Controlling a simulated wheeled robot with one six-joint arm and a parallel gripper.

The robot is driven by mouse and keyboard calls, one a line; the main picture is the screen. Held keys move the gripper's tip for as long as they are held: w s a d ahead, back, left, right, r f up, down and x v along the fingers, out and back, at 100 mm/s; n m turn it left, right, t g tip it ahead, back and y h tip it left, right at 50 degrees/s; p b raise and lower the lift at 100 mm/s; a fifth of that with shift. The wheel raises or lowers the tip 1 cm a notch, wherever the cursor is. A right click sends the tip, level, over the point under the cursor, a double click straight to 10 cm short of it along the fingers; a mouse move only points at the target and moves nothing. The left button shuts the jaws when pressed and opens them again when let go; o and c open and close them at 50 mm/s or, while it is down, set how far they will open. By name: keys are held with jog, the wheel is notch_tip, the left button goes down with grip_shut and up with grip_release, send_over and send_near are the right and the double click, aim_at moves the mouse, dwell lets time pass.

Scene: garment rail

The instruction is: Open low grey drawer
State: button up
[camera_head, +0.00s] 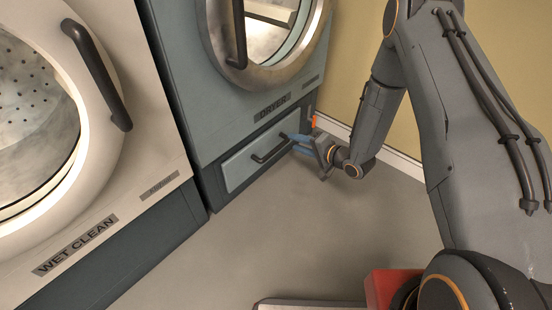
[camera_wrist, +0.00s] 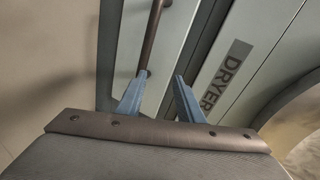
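The low grey drawer (camera_head: 240,163) is at the bottom of the dryer and appears closed, with a dark bar handle (camera_head: 270,150) across its front. My gripper (camera_head: 291,143) is at the right end of this handle. In the wrist view the drawer front (camera_wrist: 130,45) lies ahead, and the handle (camera_wrist: 151,40) runs up from beside the left fingertip. My gripper's blue fingers (camera_wrist: 160,78) are spread apart. The handle's end is close to the left finger; I cannot tell whether they touch. Nothing is clamped between the fingers.
The dryer (camera_head: 200,90) has a round door above the drawer, and its label (camera_wrist: 228,75) shows in the wrist view. A wet clean machine (camera_head: 150,160) stands to the left. A yellow wall (camera_head: 350,60) is at right. The grey floor (camera_head: 250,240) before the drawer is clear.

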jog(key=m+y+b, duration=0.1)
jog(key=y+b, duration=0.1)
jog(key=b, duration=0.1)
send_near(278, 150)
jog(key=x, duration=0.4)
jog(key=b+x, duration=0.3)
jog(key=x, duration=0.4)
jog(key=shift+w+f, duration=0.1)
jog(key=shift+f, duration=0.05)
grip_shut()
